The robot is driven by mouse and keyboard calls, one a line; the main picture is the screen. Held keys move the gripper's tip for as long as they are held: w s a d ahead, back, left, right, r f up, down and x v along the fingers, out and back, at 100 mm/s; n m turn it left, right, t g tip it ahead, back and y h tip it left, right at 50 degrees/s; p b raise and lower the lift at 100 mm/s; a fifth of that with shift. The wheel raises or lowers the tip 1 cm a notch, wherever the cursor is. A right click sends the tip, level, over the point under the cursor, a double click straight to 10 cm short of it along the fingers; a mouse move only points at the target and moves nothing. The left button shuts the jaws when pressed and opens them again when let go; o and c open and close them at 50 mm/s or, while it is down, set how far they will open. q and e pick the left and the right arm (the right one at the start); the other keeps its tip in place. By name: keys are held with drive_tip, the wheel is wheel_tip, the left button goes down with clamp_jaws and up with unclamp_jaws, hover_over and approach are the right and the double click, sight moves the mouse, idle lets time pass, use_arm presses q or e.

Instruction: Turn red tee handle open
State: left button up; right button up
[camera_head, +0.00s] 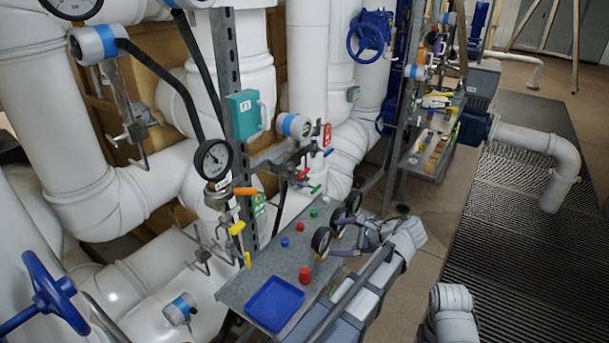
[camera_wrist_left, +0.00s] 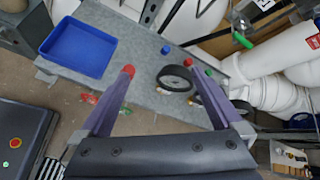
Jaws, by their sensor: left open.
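A small red handle (camera_head: 303,173) shows on the pipe fittings below the white and blue gauge; its exact shape is too small to tell. A green handle (camera_head: 316,189) sits just beneath it and a blue one (camera_head: 328,152) to its upper right. My left gripper (camera_head: 330,238) is over the grey shelf, below and right of the red handle and apart from it. In the left wrist view its purple fingers (camera_wrist_left: 160,80) are spread and hold nothing. The red handle cannot be made out there. My right gripper is out of view.
A steel upright (camera_head: 228,60), a teal box (camera_head: 243,114) and orange and yellow handles (camera_head: 245,191) stand left of the red handle.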

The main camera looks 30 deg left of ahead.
sight(306, 172)
use_arm(q)
drive_tip(key=w+a+r+m+y+b, duration=0.1)
drive_tip(key=w+a+r+m+y, duration=0.6)
drive_tip(key=w+a+r, duration=0.3)
drive_tip(key=shift+n+g, duration=0.3)
drive_tip(key=shift+s+a+r, duration=0.15)
drive_tip(key=shift+a+r, duration=0.05)
drive_tip(key=shift+a, duration=0.95)
drive_tip(key=shift+s+a+r, duration=0.1)
drive_tip(key=shift+a+r, duration=0.1)
drive_tip(key=shift+a, duration=1)
drive_tip(key=shift+s+a+r, duration=0.15)
drive_tip(key=shift+a+r, duration=0.05)
drive_tip(key=shift+a, duration=0.95)
drive_tip(key=c, duration=1.3)
